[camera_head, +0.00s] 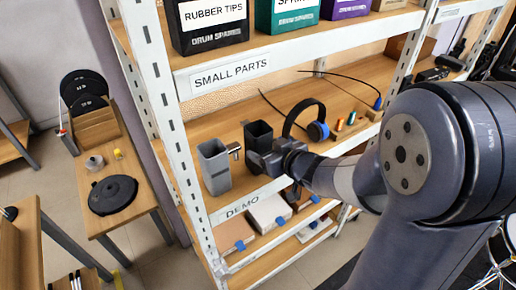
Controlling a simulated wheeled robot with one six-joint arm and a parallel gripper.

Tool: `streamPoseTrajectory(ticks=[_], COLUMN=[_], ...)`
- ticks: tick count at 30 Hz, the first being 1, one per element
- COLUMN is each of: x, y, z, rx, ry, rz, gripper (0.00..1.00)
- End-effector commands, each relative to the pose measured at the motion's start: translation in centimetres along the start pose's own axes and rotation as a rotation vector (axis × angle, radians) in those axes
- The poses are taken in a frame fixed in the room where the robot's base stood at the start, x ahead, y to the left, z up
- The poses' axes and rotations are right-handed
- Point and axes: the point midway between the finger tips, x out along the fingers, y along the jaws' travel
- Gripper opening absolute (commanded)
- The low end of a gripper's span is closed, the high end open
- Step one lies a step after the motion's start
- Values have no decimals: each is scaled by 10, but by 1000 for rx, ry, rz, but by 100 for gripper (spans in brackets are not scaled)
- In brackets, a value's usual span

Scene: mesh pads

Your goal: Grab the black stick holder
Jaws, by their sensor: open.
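My arm reaches in from the right. My gripper (262,160) is at the near lower side of the black holder and covers its lower part. It is open, but its fingers are small and dark, so I cannot tell whether they are around the holder or only beside it, or whether they touch it.
Headphones (317,130) stand on the shelf right of the holder, with small coloured items (350,118) and thin black rods beyond. White shelf uprights (160,95) and the "SMALL PARTS" shelf (231,74) above bound the space. Boxes (269,214) lie on the shelf below.

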Motion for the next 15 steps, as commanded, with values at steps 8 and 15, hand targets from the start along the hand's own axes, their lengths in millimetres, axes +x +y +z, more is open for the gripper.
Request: streamPoseTrajectory(ticks=[8,15], x=[36,50], y=[-1,-1], z=[-9,-9], rx=[0,0], ry=[-1,0], rz=[-2,0], gripper=[69,69])
